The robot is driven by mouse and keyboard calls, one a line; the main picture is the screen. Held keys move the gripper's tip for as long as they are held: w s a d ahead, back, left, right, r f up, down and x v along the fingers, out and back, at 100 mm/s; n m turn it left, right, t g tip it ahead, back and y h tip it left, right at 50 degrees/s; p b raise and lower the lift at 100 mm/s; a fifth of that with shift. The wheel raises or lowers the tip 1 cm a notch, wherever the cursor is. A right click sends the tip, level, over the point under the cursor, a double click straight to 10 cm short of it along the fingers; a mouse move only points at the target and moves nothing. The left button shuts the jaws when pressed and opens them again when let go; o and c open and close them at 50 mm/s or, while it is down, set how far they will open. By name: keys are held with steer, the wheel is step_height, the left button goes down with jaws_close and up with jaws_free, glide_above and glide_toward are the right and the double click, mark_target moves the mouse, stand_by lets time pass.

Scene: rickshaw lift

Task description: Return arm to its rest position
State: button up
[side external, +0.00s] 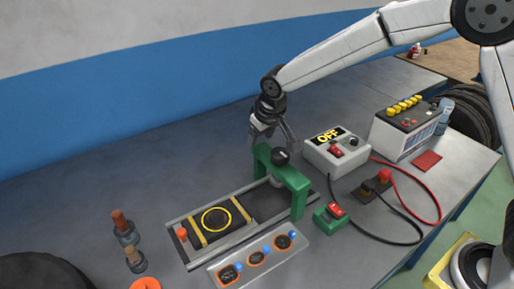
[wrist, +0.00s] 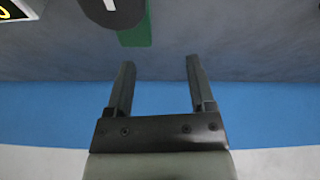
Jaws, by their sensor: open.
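My gripper (side external: 270,134) hangs at the end of my arm, just behind and above the green arch frame (side external: 298,183) with a black knob (side external: 281,157) on top. In the wrist view my gripper (wrist: 156,85) has its two fingers apart with nothing between them. The black knob (wrist: 112,10) and the green frame (wrist: 136,36) show at the top of that view, beyond the fingertips. From the side I cannot tell whether a finger touches the frame.
A grey control box reading OFF (side external: 337,152) stands right of the frame, with a battery (side external: 405,128) behind it. Red and black cables (side external: 408,206) run nearby. A track with a yellow-ringed block (side external: 216,220) lies in front. The table's back left is clear.

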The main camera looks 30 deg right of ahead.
steer(key=s+d+f, duration=0.1)
steer(key=s+d, duration=0.3)
steer(key=s, duration=0.3)
steer(key=s+d+f+m, duration=0.1)
steer(key=s+d, duration=0.3)
steer(key=s, duration=0.4)
steer(key=s+d+f+g, duration=0.1)
steer(key=s+d, duration=0.3)
steer(key=s, duration=0.4)
steer(key=shift+s+d+m, duration=0.15)
steer(key=shift+d+m, duration=0.15)
